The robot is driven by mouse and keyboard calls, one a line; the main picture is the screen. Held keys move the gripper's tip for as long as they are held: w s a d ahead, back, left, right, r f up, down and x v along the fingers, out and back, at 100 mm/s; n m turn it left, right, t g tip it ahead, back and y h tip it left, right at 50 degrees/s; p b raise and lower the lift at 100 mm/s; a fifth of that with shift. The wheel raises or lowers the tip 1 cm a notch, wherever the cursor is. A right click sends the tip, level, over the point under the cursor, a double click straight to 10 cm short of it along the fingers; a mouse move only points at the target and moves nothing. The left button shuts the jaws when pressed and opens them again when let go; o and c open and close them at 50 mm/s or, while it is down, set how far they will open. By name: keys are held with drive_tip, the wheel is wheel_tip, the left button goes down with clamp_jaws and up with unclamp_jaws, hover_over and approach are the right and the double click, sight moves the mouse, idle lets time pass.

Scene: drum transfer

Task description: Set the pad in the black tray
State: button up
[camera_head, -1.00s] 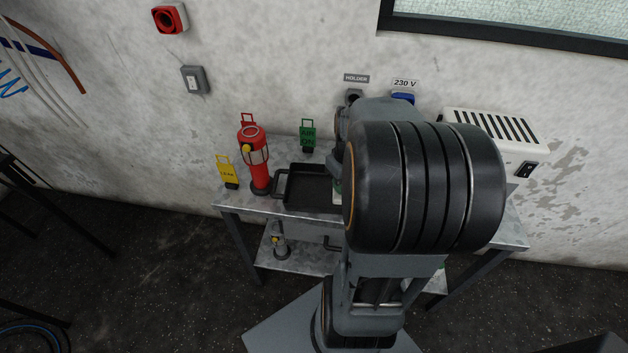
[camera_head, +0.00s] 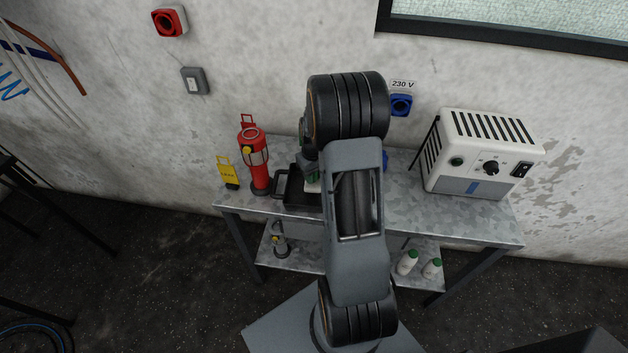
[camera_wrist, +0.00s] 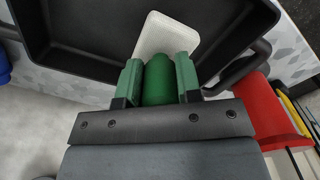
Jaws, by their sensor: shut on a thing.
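The pad is a white, rounded flat piece (camera_wrist: 166,32) with a green rounded grip. In the wrist view my gripper (camera_wrist: 158,82) has its green fingers closed on both sides of that grip. The black tray (camera_wrist: 85,58) lies behind the pad, which overlaps the tray's floor and wall near a handle. I cannot tell whether the pad touches it. In the head view the tray (camera_head: 296,204) stands on the metal table's left half, its right part hidden by my arm. A sliver of the pad (camera_head: 312,187) shows over the tray, below my wrist.
A red lamp (camera_head: 259,172) stands close to the tray's left side, with a yellow sign (camera_head: 227,171) beyond it. A white vented box (camera_head: 483,155) stands on the right of the table (camera_head: 425,212). Several bottles, including a green-capped one (camera_head: 407,262), stand on the lower shelf.

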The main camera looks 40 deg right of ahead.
drive_tip(key=shift+f+p, duration=0.35)
drive_tip(key=shift+f, duration=1.2)
drive_tip(key=shift+f, duration=0.2)
drive_tip(key=o, duration=1)
drive_tip(key=shift+r, duration=0.1)
